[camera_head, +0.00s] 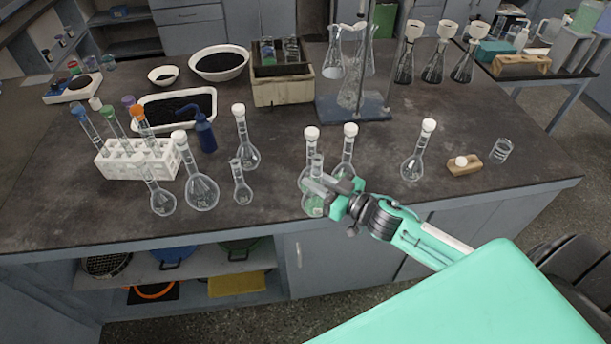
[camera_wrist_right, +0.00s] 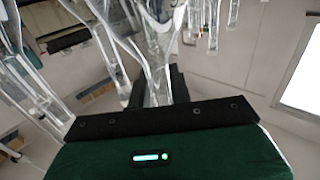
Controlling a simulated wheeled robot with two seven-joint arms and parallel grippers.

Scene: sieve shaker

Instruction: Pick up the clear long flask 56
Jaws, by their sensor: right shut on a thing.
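My right gripper (camera_head: 328,187) reaches in from the right near the front edge of the bench. It is shut on the neck of a clear long flask (camera_head: 313,207), whose round body shows below the fingers. I cannot read a number on it. In the right wrist view, the gripper (camera_wrist_right: 157,88) has the clear glass neck (camera_wrist_right: 160,72) between its dark fingers. A white-capped flask (camera_head: 311,137) stands close behind the held one, and another white-capped flask (camera_head: 348,150) stands to its right. I cannot tell whether the held flask still touches the bench. My left gripper is out of view.
Several clear flasks stand at left, including a large capped one (camera_head: 202,190) and a small one (camera_head: 241,192). A white tube rack (camera_head: 140,162) is farther left. A capped flask (camera_head: 413,165) stands right of my gripper. A blue stand base (camera_head: 350,110) lies behind.

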